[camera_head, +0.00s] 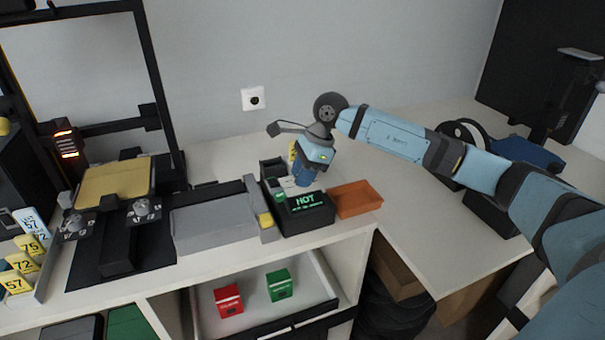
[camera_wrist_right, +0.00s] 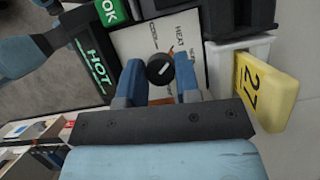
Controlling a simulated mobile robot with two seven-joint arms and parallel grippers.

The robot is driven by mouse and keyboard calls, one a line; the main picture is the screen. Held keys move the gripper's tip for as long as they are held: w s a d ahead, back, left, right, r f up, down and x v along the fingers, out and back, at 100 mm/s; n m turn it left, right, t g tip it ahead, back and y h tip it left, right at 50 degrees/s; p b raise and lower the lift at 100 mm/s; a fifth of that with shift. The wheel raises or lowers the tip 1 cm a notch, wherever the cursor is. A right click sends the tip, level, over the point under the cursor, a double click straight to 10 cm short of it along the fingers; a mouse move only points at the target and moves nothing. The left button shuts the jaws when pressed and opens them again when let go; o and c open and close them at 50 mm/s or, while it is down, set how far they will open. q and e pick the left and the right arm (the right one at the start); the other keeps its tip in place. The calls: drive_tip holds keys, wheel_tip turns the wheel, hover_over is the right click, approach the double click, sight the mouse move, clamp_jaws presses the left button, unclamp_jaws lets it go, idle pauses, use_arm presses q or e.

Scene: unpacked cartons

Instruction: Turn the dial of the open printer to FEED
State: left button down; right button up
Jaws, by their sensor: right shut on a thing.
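The printer (camera_head: 118,22) stands at the left as a tall black frame with a tan plate (camera_head: 113,183). To its right is a black box with a green HOT display (camera_head: 305,200), also seen in the wrist view (camera_wrist_right: 97,57). Beside the display, in the wrist view, is a pale panel (camera_wrist_right: 130,42) with a round black dial (camera_wrist_right: 159,68). The dial has a white mark. Panel words include HEAT; I cannot read FEED. My right gripper (camera_wrist_right: 159,84) is shut on the dial, a finger on each side. In the head view the gripper (camera_head: 307,180) hides the dial. My left gripper is not in view.
A yellow tag marked 27 (camera_wrist_right: 258,90) stands close to the gripper. A grey block (camera_head: 213,221) lies to the left. Red (camera_head: 228,300) and green (camera_head: 280,285) boxes sit in the drawer below. The right counter has free room.

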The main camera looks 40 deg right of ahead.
drive_tip(key=m+t, duration=0.1)
drive_tip(key=m, duration=0.3)
drive_tip(key=shift+h+b, duration=0.3)
drive_tip(key=shift+b, duration=0.1)
drive_tip(key=m+t+h+b, duration=0.1)
drive_tip(key=m, duration=0.2)
drive_tip(key=shift+s+m+t, duration=0.1)
drive_tip(key=shift+m+t, duration=0.2)
drive_tip(key=shift+m, duration=0.1)
drive_tip(key=shift+a+m+h, duration=0.1)
drive_tip(key=shift+m+h, duration=0.3)
drive_tip(key=shift+m, duration=0.5)
drive_tip(key=m+h+b, duration=0.1)
drive_tip(key=m, duration=0.2)
drive_tip(key=shift+m+t, duration=0.3)
drive_tip(key=shift+a+m+h+b, duration=0.1)
drive_tip(key=shift+m+h+b, duration=0.3)
drive_tip(key=shift+m, duration=0.3)
drive_tip(key=shift+m+h, duration=0.4)
drive_tip(key=shift+m, duration=0.4)
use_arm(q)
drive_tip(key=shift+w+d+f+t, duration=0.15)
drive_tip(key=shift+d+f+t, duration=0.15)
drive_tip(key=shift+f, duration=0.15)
use_arm(e)
drive_tip(key=shift+m, duration=0.3)
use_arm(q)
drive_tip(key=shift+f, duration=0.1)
